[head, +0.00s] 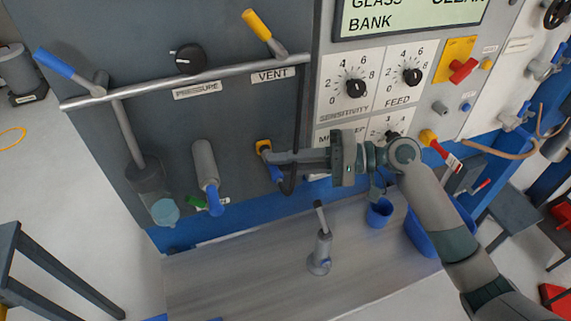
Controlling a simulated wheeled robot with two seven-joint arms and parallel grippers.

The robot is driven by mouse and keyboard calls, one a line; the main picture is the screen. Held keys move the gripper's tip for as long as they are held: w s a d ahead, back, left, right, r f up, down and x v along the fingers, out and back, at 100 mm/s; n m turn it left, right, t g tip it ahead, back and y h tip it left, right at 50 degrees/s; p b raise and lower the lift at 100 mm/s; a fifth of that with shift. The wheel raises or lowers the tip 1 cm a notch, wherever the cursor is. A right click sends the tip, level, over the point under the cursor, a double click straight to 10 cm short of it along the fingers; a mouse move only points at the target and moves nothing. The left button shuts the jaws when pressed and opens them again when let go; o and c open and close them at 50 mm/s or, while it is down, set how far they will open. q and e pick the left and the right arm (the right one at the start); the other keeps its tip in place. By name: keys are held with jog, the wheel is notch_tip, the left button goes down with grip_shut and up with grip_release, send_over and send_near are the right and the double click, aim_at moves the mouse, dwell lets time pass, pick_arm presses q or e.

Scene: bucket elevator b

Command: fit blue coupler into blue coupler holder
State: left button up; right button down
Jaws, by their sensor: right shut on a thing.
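My right gripper (268,157) reaches in from the right, in front of the grey panel. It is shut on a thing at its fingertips. A blue piece (276,173), which looks like the blue coupler, shows just below the fingertips beside a black hose. The fingers cover part of it. A yellow fitting (263,145) sits on the panel right above the fingertips. I cannot tell for sure which part is the blue coupler holder; another blue part (310,178) is partly hidden under the gripper. My left gripper is not in view.
A grey cylinder (204,162) with a blue elbow (214,201) stands out from the panel at left. A metal rail (185,84) with levers runs above. A small grey pump (319,252) and a blue cup (379,212) stand on the bench (245,275).

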jog(key=shift+w+a, duration=0.15)
jog(key=shift+w, duration=0.45)
jog(key=c, duration=1.7)
grip_release()
jog(key=shift+o, duration=0.6)
jog(key=shift+w+a, duration=0.1)
jog(key=s+d+r+b, duration=0.1)
jog(key=d+b, duration=0.6)
jog(key=d, duration=1)
jog(key=shift+s+r, duration=0.2)
jog(key=shift+r, duration=0.45)
jog(key=shift+s+d+f, duration=0.1)
